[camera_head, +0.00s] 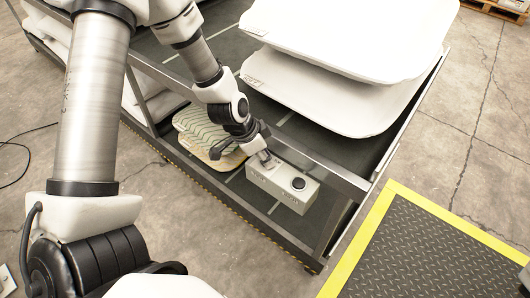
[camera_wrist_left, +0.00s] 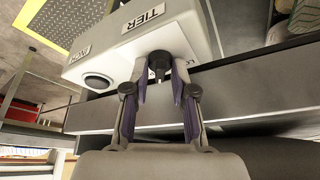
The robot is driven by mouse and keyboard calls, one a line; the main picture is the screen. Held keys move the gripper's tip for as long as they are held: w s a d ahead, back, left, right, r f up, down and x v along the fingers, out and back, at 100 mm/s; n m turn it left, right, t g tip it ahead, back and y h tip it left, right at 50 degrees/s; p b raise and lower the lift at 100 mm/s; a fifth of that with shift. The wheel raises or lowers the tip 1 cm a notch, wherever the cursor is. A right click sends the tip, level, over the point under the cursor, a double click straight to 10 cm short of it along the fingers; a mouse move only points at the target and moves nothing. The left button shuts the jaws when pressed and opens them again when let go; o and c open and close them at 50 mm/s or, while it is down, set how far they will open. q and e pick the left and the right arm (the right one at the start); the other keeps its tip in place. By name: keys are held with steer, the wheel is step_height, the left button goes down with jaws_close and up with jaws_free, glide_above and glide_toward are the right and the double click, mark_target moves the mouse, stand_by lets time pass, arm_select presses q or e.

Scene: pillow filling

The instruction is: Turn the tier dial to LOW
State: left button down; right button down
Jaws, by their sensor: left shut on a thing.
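The tier dial box (camera_head: 284,185) is a light grey box mounted at the front rail of the rack. In the left wrist view the box (camera_wrist_left: 150,28) carries a label reading TIER. The dial (camera_wrist_left: 159,66) is a small dark knob, and my left gripper (camera_wrist_left: 162,85) is shut on it with a finger on each side. The gripper also shows in the head view (camera_head: 267,158), at the left part of the box. A round black button (camera_head: 298,183) sits on the box's right part. The dial's setting cannot be read, as the fingers cover nearby lettering. My right gripper is not in view.
White pillows (camera_head: 345,85) are stacked on the rack's upper shelf. Patterned pillows (camera_head: 207,138) lie lower, left of the box. A metal rail (camera_head: 320,170) runs behind the box. A black mat with a yellow border (camera_head: 420,250) lies on the floor at the right.

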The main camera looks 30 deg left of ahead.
arm_select(q)
steer(key=shift+s+r+n+y+p, duration=0.15)
steer(key=shift+n+y+p, duration=0.35)
steer(key=shift+n+p, duration=0.55)
steer(key=n+y, duration=0.1)
steer(key=n, duration=0.1)
steer(key=n+y+p, duration=0.1)
steer(key=n, duration=0.2)
steer(key=shift+d+n+t, duration=0.15)
steer(key=shift+n+t, duration=0.2)
steer(key=shift+t, duration=0.05)
steer(key=n+p, duration=0.1)
steer(key=n, duration=0.1)
steer(key=n+y+p, duration=0.1)
steer(key=n, duration=0.1)
steer(key=shift+d+y, duration=0.1)
steer(key=shift+y, duration=0.2)
steer(key=shift+f+n+g+y+p, duration=0.2)
steer(key=shift+n+g+y+p, duration=0.2)
steer(key=shift+n+p, duration=0.7)
steer(key=shift+n, duration=0.3)
steer(key=c, duration=1)
jaws_free()
steer(key=shift+o, duration=0.2)
steer(key=shift+r, duration=0.1)
